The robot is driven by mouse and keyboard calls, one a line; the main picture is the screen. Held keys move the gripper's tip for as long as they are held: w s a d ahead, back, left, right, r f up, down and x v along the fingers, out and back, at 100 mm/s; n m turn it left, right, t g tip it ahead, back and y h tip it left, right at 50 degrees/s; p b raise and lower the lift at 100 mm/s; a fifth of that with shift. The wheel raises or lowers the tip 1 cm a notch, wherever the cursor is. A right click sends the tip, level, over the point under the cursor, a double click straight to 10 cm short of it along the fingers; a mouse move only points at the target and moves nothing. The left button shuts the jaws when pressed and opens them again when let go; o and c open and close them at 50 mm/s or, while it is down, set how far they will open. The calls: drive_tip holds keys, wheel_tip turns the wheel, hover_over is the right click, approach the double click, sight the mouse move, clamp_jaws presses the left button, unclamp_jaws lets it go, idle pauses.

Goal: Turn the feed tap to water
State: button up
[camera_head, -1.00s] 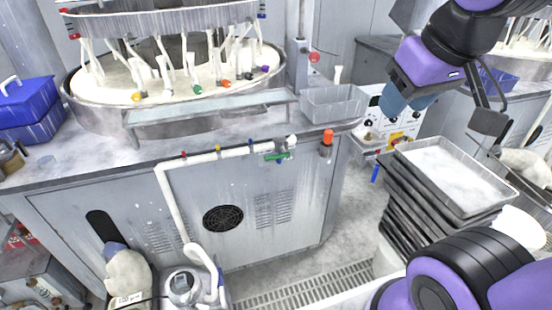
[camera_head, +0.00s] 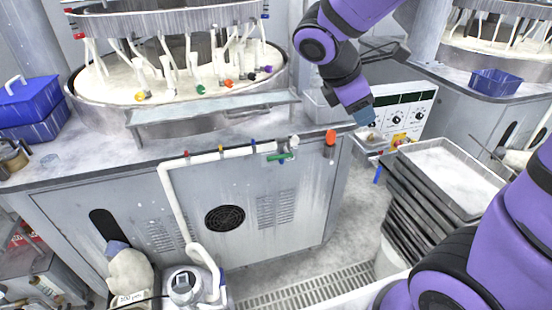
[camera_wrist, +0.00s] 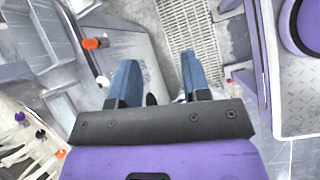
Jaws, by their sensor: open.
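A tap with a green handle (camera_head: 279,157) sits at the right end of a white pipe (camera_head: 172,195) on the front of the grey machine cabinet. The handle lies roughly level, and a white knob tops the pipe end beside it. My gripper (camera_head: 364,114) is above and to the right of the tap, near the cabinet's right corner, apart from it. In the wrist view my gripper (camera_wrist: 158,82) is open, its two blue fingers apart with nothing between them. I cannot make out the green handle in the wrist view.
An orange-topped fitting (camera_head: 331,138) stands between the tap and my gripper; it also shows in the wrist view (camera_wrist: 93,43). A control panel (camera_head: 405,112) is behind my gripper. Stacked trays (camera_head: 411,195) stand to the right. The floor before the cabinet has a drain grate (camera_head: 310,288).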

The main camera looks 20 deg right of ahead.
drive_tip(key=w+a+f+n+h, duration=0.2)
drive_tip(key=w+f+n+h, duration=0.1)
drive_tip(key=w+f+n, duration=0.3)
drive_tip(key=n+t+h, duration=0.2)
drive_tip(key=n+t, duration=0.9)
drive_tip(key=n, duration=1.4)
approach(276, 158)
drive_tip(key=x, duration=1)
drive_tip(key=shift+w+d+f, duration=0.1)
drive_tip(key=shift+w+f, duration=0.15)
drive_tip(key=shift+w, duration=0.1)
clamp_jaws()
